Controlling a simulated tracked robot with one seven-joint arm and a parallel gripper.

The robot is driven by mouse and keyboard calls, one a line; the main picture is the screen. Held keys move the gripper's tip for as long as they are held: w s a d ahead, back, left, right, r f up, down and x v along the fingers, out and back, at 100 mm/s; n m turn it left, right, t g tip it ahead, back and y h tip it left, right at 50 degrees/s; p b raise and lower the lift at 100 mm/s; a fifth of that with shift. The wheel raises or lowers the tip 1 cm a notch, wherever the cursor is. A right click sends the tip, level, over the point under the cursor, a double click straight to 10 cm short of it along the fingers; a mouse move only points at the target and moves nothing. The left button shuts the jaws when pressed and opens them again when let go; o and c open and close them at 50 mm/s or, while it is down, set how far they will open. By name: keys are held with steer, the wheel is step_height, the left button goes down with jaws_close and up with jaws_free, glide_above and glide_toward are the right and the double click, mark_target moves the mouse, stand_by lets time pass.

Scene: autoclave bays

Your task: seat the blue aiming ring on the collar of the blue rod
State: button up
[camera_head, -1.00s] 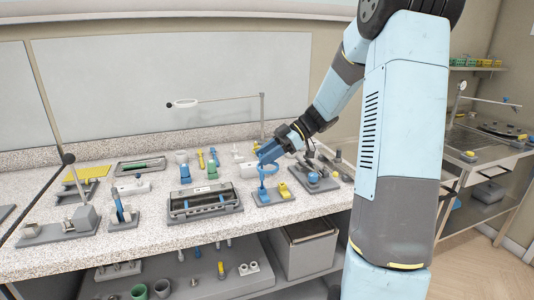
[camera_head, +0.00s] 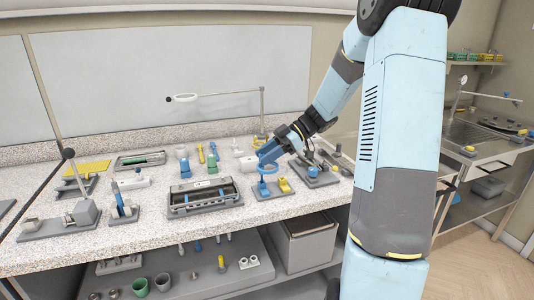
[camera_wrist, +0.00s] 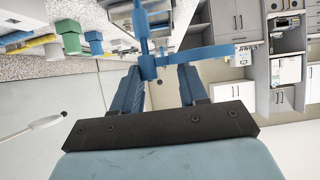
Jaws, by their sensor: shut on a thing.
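The blue aiming ring (camera_head: 268,169) is at my gripper (camera_head: 265,158), just above a small grey pad (camera_head: 271,193) near the bench's front edge. In the wrist view the ring (camera_wrist: 205,53) shows nearly edge-on, with its small end close to the tips of my gripper (camera_wrist: 160,75), whose blue fingers are shut on it. A blue upright part (camera_wrist: 142,22) with a short crosspiece stands beyond that end; it looks like the blue rod. In the head view, blue on the pad (camera_head: 262,188) lies below the ring. I cannot tell whether the ring touches the collar.
A yellow block (camera_head: 284,185) sits on the same pad. A grey tray (camera_head: 205,210) is to the left, and a grey base with a blue knob (camera_head: 313,171) to the right. A lamp arm (camera_head: 215,96) hangs over the bench.

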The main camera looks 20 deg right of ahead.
steer(key=shift+f, duration=0.85)
steer(key=o, duration=1.3)
steer(key=v, duration=1.3)
steer(key=shift+d+r, duration=0.2)
steer(key=shift+d, duration=0.15)
steer(key=shift+a, duration=0.1)
